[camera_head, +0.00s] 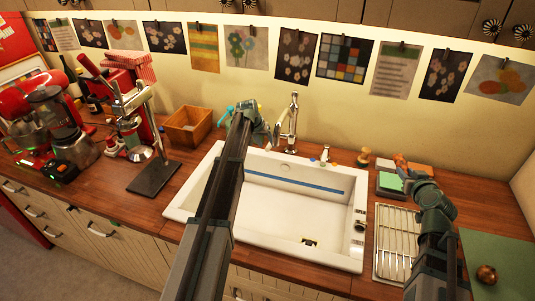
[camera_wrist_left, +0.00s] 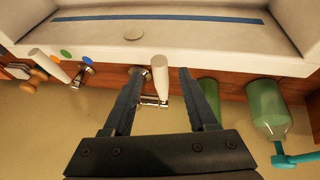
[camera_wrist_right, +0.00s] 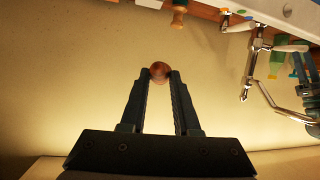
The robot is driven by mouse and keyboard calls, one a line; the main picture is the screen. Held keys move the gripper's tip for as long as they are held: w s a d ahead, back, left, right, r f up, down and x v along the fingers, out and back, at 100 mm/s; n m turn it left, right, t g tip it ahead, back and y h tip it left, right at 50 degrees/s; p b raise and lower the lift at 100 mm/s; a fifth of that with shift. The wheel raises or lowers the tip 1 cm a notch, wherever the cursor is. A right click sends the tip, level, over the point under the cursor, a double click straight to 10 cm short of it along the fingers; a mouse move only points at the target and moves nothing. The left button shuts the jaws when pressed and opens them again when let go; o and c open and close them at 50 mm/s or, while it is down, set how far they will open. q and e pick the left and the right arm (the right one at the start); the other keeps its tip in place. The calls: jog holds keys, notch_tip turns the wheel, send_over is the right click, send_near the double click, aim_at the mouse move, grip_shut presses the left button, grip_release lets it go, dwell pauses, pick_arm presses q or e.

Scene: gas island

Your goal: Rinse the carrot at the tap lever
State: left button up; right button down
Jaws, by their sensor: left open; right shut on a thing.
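The carrot shows as an orange piece (camera_head: 400,160) in the head view and as a round orange-brown end (camera_wrist_right: 159,72) in the right wrist view. My right gripper (camera_head: 402,168) is shut on it, raised at the back right of the sink. My left gripper (camera_head: 270,132) is open at the tap (camera_head: 291,122) behind the sink. In the left wrist view a white tap lever (camera_wrist_left: 160,78) stands between the open fingers (camera_wrist_left: 158,92), with no clear contact. The sink basin (camera_head: 285,215) is partly hidden by my left arm.
A smaller fitting (camera_head: 325,155) with coloured dots stands right of the tap. Green bottles (camera_wrist_left: 267,110) stand beside the tap. A wooden box (camera_head: 187,126) is left of the sink; a drying rack (camera_head: 393,240) and green board (camera_head: 500,262) are right.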

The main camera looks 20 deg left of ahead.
pick_arm(q)
jog(key=b+x, duration=0.1)
jog(key=x, duration=0.1)
jog(key=shift+w+f, duration=0.15)
jog(key=shift+f, duration=0.15)
jog(key=shift+r, duration=0.1)
grip_shut()
dwell(1.2)
